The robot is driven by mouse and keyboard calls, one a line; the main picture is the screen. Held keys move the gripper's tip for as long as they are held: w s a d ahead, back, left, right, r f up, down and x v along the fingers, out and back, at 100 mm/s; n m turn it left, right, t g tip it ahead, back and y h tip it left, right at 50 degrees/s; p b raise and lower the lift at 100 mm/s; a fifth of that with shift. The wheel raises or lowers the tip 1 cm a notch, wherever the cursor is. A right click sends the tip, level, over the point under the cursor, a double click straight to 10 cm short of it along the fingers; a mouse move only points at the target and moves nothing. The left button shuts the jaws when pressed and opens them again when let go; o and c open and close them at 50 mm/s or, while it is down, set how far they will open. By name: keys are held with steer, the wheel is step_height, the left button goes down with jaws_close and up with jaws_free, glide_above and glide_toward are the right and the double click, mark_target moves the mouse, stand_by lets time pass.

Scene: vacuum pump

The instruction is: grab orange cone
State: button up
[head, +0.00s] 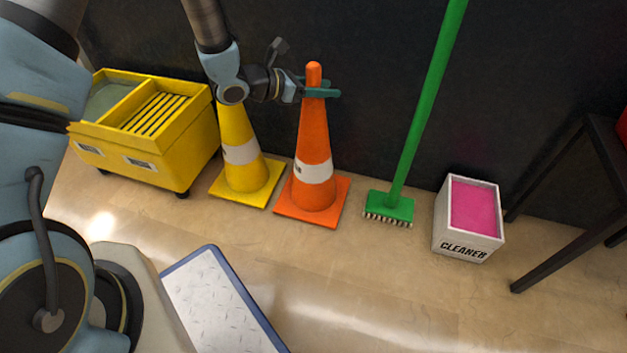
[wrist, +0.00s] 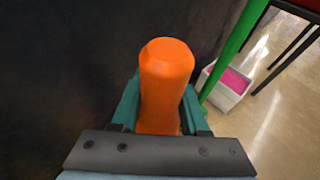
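The orange cone (head: 314,140) has a white band and a square orange base. It stands upright on the floor by the dark wall, right of the yellow cone. My gripper (head: 322,87) is at its narrow top, with one teal finger on the wall side and one on the near side. In the wrist view, the cone's rounded orange top (wrist: 164,75) sits between the two fingers, with no clear gap on either side. The fingers look shut on it. Part of the cone's neck is hidden by the near finger.
A yellow cone (head: 239,150) stands close on the left, beside a yellow mop bucket (head: 180,150). To the right are a green broom (head: 390,205), a white cleaner box (head: 463,240) and a dark-legged table (head: 545,262). A blue-edged white panel (head: 215,300) lies in front.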

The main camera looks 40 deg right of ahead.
jaws_close()
steer(key=shift+r, duration=0.1)
stand_by(0.8)
